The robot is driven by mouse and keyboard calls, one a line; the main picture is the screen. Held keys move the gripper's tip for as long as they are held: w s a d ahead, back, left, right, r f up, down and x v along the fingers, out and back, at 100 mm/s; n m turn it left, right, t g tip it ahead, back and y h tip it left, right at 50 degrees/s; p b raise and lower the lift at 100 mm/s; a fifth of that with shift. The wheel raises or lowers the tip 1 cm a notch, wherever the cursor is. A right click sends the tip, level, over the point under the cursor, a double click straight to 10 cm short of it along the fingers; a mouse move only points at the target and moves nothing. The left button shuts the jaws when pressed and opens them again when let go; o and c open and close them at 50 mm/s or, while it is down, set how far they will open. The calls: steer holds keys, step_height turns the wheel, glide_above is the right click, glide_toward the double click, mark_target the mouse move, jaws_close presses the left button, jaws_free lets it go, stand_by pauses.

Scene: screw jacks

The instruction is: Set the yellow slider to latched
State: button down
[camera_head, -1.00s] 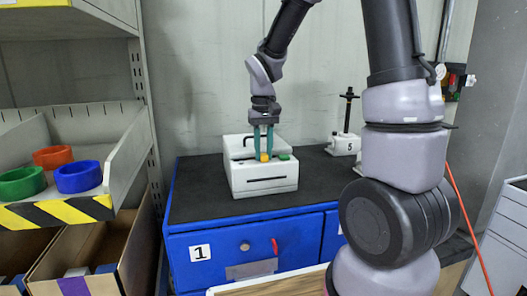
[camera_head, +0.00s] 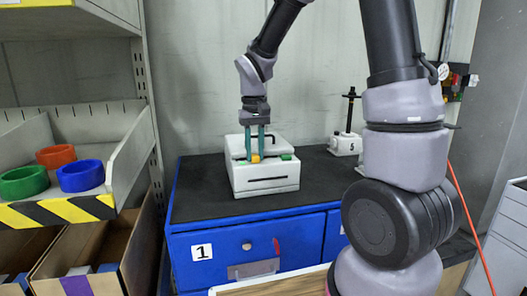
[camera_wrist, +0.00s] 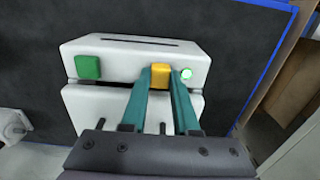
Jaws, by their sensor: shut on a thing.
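The yellow slider (camera_head: 255,158) is a small block on the front part of a white box (camera_head: 264,178) on the workbench. My gripper (camera_head: 255,155) points straight down, its two teal fingers on either side of the slider. In the wrist view the fingertips (camera_wrist: 160,77) close around the yellow slider (camera_wrist: 160,71). A lit green lamp (camera_wrist: 186,73) is just beyond the right finger there. A green square button (camera_wrist: 88,67) is at the other end of the same face. I cannot read any marks for the slider's positions.
The box stands on a black mat on a blue cabinet (camera_head: 190,268) marked 1. A black handle rises behind the slider. A screw jack (camera_head: 347,143) marked 5 stands back right. A shelf with coloured rings (camera_head: 80,176) is at left. Bare mat lies around the box.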

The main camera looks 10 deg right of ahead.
mark_target(254, 156)
steer(key=c, duration=0.6)
jaws_free()
steer(key=shift+a, duration=0.1)
steer(key=shift+c, duration=0.2)
steer(key=shift+r, duration=0.1)
step_height(254, 156, up, 11)
steer(key=s+d+r+m+t+y, duration=0.1)
steer(key=s+d+r+m+t, duration=0.1)
steer(key=s, duration=0.5)
steer(key=s+d+r+m+t+y, duration=0.1)
steer(key=s+d+r+m+t, duration=0.1)
steer(key=s+d+r+t, duration=0.2)
steer(key=s+d+t, duration=0.1)
steer(key=s+d, duration=0.2)
steer(key=s, duration=0.1)
steer(key=shift+s, duration=0.3)
